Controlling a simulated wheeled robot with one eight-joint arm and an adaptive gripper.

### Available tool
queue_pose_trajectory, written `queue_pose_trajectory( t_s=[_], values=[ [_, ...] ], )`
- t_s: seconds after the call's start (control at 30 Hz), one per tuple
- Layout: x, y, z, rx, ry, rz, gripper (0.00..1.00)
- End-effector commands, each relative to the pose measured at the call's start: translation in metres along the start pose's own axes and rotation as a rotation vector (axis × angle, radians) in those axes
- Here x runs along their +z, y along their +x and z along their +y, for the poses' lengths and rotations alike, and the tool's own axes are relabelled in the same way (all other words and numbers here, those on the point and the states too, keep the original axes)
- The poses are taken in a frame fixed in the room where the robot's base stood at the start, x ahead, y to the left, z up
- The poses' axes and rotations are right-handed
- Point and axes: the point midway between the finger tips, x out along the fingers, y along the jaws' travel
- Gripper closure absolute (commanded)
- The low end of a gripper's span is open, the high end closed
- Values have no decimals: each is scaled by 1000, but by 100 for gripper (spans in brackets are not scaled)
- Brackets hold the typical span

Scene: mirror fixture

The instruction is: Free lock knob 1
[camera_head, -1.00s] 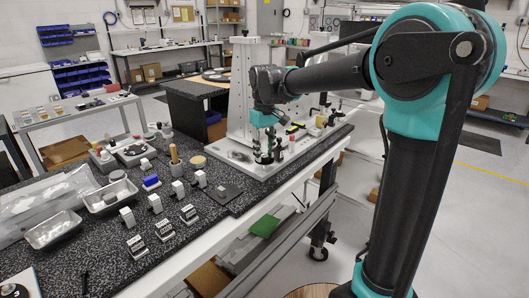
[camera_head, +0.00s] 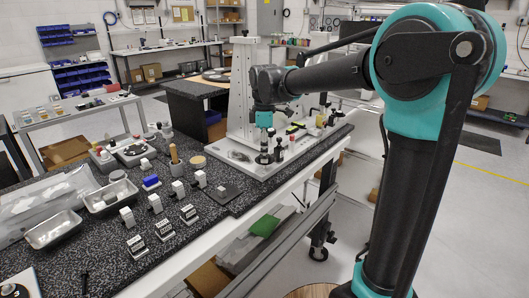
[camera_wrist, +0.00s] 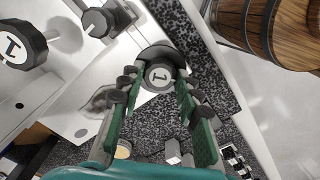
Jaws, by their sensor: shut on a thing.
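In the wrist view, a dark round knob marked 1 (camera_wrist: 158,74) sits between my two green-padded fingers, near their tips. My gripper (camera_wrist: 157,90) is shut on it, with a finger on each side. In the head view, my gripper (camera_head: 264,147) points down over the front of the white fixture plate (camera_head: 238,167). The knob is too small there to make out clearly. Another dark knob with a white marked cap (camera_wrist: 17,47) shows at the left of the wrist view.
A dark knob-like part (camera_wrist: 97,22) stands near the fixture in the wrist view. Small blocks and metal trays (camera_head: 53,230) lie on the speckled bench. A wooden barrel (camera_wrist: 285,32) is beyond the bench edge.

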Motion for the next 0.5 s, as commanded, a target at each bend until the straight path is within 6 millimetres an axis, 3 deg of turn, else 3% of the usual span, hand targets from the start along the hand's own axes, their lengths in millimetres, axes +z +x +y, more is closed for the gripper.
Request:
queue_pose_trajectory(
  t_s=[0.5],
  values=[
    [0,0,0,1,-413,0,96]
  ],
)
